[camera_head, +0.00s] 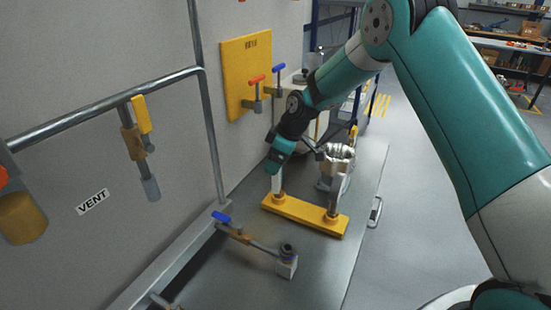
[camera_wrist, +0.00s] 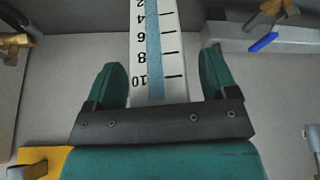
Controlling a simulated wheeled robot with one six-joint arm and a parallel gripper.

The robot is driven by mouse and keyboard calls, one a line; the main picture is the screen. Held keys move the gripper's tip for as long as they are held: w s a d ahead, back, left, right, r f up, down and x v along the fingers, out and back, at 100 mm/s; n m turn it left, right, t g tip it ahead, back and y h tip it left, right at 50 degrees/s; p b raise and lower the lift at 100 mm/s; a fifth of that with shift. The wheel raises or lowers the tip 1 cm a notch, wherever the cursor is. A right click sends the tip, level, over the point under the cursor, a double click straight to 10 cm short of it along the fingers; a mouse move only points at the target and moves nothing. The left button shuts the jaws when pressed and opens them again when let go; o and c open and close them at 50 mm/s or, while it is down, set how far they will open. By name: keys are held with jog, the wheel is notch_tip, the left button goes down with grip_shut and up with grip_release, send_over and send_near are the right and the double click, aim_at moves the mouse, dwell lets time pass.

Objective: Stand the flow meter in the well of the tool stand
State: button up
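The flow meter (camera_wrist: 172,50) is a white strip with a blue tube and a black scale numbered up to 10. It runs between my gripper's (camera_wrist: 162,75) two green fingers in the wrist view, with a visible gap at the right finger. My gripper looks open around it. In the head view my gripper (camera_head: 275,165) points down over a white upright (camera_head: 277,182), likely the flow meter's lower part, at the left end of a yellow base (camera_head: 305,213). I cannot tell for sure that this base is the tool stand.
A grey post (camera_head: 335,193) rises from the yellow base's right end. A metal canister (camera_head: 340,155) stands behind. The wall at left carries a yellow panel (camera_head: 246,75) and a pipe.

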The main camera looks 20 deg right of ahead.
jog(key=b+v, duration=0.3)
jog(key=v, duration=1.4)
jog(key=shift+r, duration=0.25)
jog(key=s+a+r+m, duration=0.1)
jog(key=s+a, duration=0.2)
jog(key=s, duration=0.3)
jog(key=s+a+m+g, duration=0.1)
jog(key=s+a, duration=0.2)
jog(key=s, duration=0.4)
jog(key=s+a+r+m, duration=0.1)
jog(key=s+a, duration=0.2)
jog(key=s, duration=0.3)
jog(key=s+a+f+m+g, duration=0.1)
jog(key=s+f+m, duration=0.1)
jog(key=s, duration=1.3)
jog(key=shift+s+f, duration=0.15)
jog(key=shift+f, duration=0.5)
jog(key=shift+a, duration=0.15)
jog(key=shift+c, duration=0.2)
